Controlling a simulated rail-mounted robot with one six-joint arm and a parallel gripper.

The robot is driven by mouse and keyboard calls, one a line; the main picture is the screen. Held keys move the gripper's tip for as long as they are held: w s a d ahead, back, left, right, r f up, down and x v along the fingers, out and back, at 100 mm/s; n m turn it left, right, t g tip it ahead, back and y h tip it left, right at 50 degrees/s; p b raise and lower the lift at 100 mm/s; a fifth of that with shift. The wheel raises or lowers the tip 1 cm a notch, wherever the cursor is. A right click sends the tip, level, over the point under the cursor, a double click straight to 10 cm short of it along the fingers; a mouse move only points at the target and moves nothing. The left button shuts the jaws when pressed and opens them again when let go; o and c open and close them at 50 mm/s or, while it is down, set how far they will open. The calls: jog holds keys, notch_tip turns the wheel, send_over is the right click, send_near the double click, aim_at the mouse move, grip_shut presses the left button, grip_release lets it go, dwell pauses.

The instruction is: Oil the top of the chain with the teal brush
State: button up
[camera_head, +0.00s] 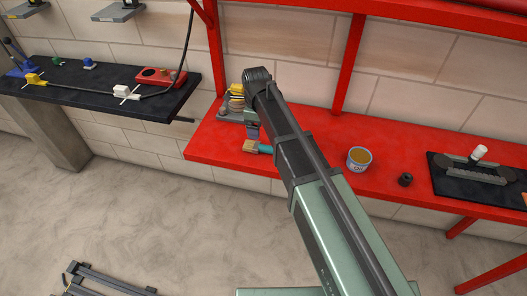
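The teal brush (266,149) lies or is held low over the left part of the red bench, its pale bristle block pointing left. My arm hides its right end. My gripper (253,131) shows only in part, just above the brush; its fingers are hidden or too small to make out, so I cannot tell whether it grips the brush. A grey, chain-like piece (476,170) sits on a black mat (450,188) at the right of the bench, well apart from the brush. A tin of amber liquid (359,159) stands on the bench between them.
A small black cylinder (405,179) stands between the tin and the mat. A white-topped object (480,153) rises at the chain. A yellow-and-grey device (237,100) stands behind my gripper. Red uprights (349,65) and a shelf edge frame the bench. A black bench (95,90) is at left.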

aim_at(256, 146)
jog(key=f+b, duration=0.2)
jog(key=f, duration=0.1)
jog(key=f+b, duration=0.6)
jog(key=f, duration=0.1)
jog(key=shift+a, duration=0.25)
jog(key=shift+r, duration=0.25)
jog(key=shift+c, duration=0.2)
jog(key=c, duration=1)
